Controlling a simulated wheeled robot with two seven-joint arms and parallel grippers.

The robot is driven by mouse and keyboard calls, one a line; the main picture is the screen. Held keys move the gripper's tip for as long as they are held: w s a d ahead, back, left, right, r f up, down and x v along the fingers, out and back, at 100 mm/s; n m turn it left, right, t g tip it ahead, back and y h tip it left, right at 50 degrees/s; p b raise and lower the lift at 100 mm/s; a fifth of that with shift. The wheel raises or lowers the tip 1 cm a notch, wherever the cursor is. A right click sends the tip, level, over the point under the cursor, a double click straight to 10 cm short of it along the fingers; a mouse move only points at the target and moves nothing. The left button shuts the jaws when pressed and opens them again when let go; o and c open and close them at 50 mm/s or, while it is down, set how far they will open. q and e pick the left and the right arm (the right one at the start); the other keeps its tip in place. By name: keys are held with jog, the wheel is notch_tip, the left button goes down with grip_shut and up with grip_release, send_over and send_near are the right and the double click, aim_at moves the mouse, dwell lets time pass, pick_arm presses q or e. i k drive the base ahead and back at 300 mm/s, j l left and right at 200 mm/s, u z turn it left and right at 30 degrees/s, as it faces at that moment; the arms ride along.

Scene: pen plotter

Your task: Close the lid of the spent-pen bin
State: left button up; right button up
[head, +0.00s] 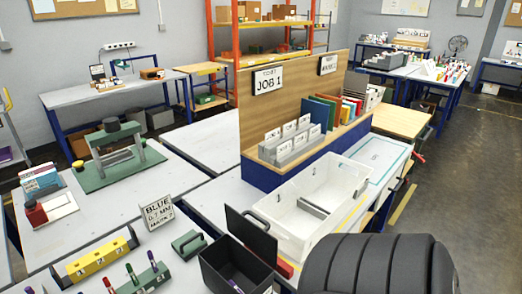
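The spent-pen bin (212,268) is a black open-topped box at the bottom edge of the head view, partly cut off. Its black lid (250,236) stands raised at the back right side of the box, with a thin handle at its top. A dark purple pen (236,286) shows inside the bin. Neither of my grippers can be made out in this view.
A green block with a handle (189,244), a yellow numbered holder (97,260) and several upright pens (131,272) stand left of the bin. A "BLUE" sign (157,211) is behind. A white divided tray (343,181) stands behind right. A large black ribbed form fills the bottom right.

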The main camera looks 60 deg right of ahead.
aim_at(262, 243)
jog(key=l, duration=0.5)
jog(key=k+l, duration=0.15)
jog(key=l, duration=0.3)
jog(key=l+u, duration=0.1)
jog(key=l, duration=0.4)
jog(key=k+l, duration=0.15)
jog(key=l, duration=0.8)
jog(key=k+l, duration=0.15)
jog(key=k, duration=0.2)
